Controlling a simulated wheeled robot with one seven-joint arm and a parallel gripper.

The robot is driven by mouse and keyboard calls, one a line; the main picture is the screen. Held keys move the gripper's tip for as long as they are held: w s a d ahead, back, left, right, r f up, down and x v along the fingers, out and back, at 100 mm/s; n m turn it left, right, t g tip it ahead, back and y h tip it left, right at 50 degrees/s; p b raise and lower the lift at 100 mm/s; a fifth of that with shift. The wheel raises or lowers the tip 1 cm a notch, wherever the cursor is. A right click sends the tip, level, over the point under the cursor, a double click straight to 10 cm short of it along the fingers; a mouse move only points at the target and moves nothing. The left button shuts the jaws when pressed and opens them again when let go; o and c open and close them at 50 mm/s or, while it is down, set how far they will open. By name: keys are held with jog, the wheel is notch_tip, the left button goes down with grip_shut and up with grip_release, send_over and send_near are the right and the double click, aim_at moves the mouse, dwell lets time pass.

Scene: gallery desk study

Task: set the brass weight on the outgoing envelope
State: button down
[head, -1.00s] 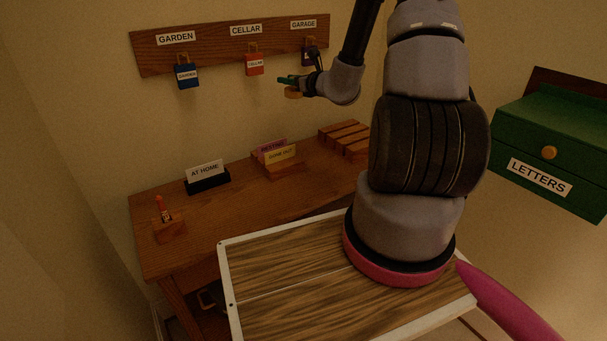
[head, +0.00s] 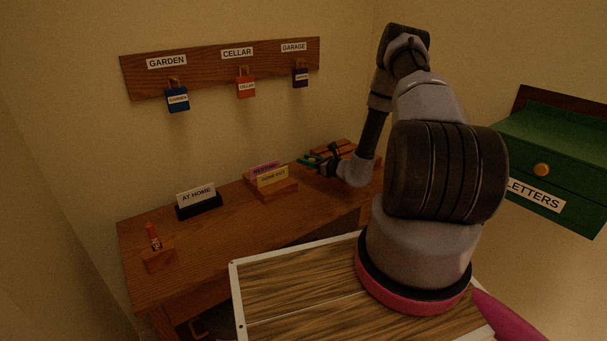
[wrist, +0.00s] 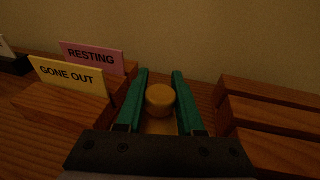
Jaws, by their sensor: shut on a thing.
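The brass weight (wrist: 160,98) sits between the green fingers of my gripper (wrist: 160,90) in the wrist view, and the gripper is shut on it. In the head view my gripper (head: 312,162) is low over the back right of the desk, and the weight is too dark to make out there. A tan patch shows below the weight's round top in the wrist view; I cannot tell whether it is the weight's body or paper under it. No outgoing envelope can be clearly made out. I cannot tell whether the weight touches anything below.
A block with GONE OUT (wrist: 70,76) and RESTING (wrist: 92,58) cards stands left of my gripper. A slotted wooden rack (wrist: 270,115) is close on the right. An AT HOME sign (head: 197,197) stands further left. Tagged padlocks hang from the wall board (head: 205,75).

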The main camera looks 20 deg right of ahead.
aim_at(306, 170)
jog(key=shift+f, duration=2.1)
jog(key=shift+f, duration=0.15)
jog(key=c, duration=0.5)
grip_release()
jog(key=shift+c, duration=0.2)
